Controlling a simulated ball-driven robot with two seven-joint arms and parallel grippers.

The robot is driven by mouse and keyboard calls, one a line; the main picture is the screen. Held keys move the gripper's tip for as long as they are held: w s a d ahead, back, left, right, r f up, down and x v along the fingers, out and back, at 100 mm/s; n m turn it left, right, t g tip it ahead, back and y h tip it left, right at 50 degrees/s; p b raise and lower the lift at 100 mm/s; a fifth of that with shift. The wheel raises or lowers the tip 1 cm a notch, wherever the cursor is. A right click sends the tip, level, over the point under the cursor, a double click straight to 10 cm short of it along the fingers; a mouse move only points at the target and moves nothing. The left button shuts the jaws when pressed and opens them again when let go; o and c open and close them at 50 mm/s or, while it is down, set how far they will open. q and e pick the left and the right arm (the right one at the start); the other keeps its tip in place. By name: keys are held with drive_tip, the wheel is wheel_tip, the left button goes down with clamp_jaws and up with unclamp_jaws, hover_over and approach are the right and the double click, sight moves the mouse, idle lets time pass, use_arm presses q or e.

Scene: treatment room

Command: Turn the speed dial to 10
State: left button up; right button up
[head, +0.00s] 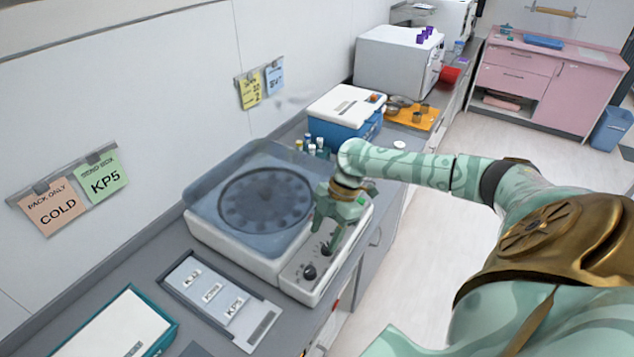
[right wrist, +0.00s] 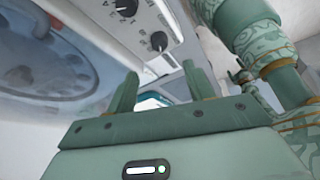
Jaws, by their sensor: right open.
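A white centrifuge (head: 245,241) with a blue see-through lid stands on the counter. Its front panel carries two dark round dials, a nearer dial (head: 309,271) and a farther dial (head: 327,248). I cannot read which is the speed dial or where it points. In the right wrist view one dial (right wrist: 159,41) shows whole and another dial (right wrist: 122,6) is cut by the top edge. My right gripper (head: 327,230) is over the panel by the farther dial, pointing down. In the right wrist view its fingers (right wrist: 160,92) are apart with nothing between them. My left gripper is out of view.
A grey tray (head: 262,327) with labelled cards lies left of the centrifuge. A teal-edged white box (head: 120,330) is nearer. Small vials (head: 311,149) and a blue-white cooler (head: 345,115) stand behind. Open floor (head: 410,260) lies right of the counter.

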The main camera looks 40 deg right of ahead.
drive_tip(key=v, duration=0.5)
drive_tip(key=shift+a, duration=0.1)
idle(0.3)
